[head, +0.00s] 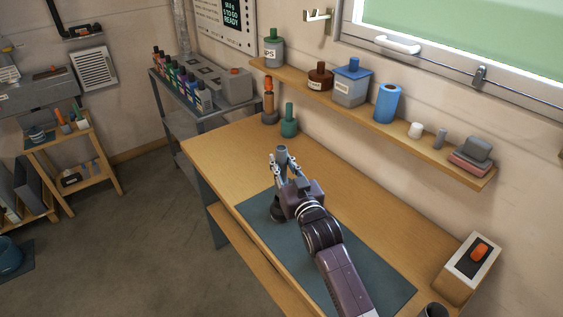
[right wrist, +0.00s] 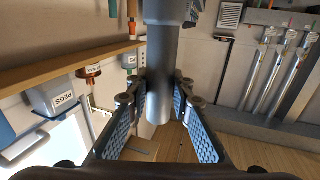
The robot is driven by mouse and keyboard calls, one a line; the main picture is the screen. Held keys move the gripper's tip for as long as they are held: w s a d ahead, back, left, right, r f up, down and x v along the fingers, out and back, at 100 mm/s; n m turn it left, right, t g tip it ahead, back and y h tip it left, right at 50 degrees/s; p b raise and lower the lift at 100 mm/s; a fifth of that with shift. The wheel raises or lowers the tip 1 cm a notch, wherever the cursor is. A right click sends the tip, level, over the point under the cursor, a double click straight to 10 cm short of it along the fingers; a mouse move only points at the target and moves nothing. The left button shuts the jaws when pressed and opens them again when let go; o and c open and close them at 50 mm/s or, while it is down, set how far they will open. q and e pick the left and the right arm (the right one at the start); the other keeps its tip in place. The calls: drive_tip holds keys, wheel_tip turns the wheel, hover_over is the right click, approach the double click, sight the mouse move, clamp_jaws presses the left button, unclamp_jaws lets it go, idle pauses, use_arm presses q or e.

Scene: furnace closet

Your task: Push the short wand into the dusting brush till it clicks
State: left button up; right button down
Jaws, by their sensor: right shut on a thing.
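The short wand (head: 281,152) is a grey tube standing about upright above the blue-grey mat. My right gripper (head: 279,170) is shut around it, and its open top end sticks up above the fingers. In the right wrist view the wand (right wrist: 162,75) runs between the two blue-padded fingers (right wrist: 160,105). A wider dark collar shows at the top of that view. A dark, round-based thing, which looks like the dusting brush (head: 277,213), stands on the mat below the gripper. The gripper hides the place between wand and brush, so I cannot tell whether they are joined. My left gripper is not in view.
The mat (head: 253,207) lies on the wooden workbench (head: 222,150). A green bottle (head: 289,122) and an orange-topped bottle (head: 268,105) stand at the back. A wall shelf (head: 435,145) holds jars and a blue roll. A box with an orange knob (head: 470,267) stands at right.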

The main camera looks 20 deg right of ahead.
sight(283, 176)
drive_tip(key=shift+f+b, duration=1.3)
drive_tip(key=shift+f, duration=0.8)
drive_tip(key=c, duration=1.6)
unclamp_jaws()
drive_tip(key=shift+s, duration=0.1)
drive_tip(key=shift+s+r+p, duration=0.15)
drive_tip(key=shift+s+p, duration=0.75)
drive_tip(key=shift+s, duration=0.35)
drive_tip(key=s+p, duration=0.2)
drive_tip(key=s, duration=0.3)
drive_tip(key=shift+s+d, duration=0.15)
drive_tip(key=shift+s, duration=0.05)
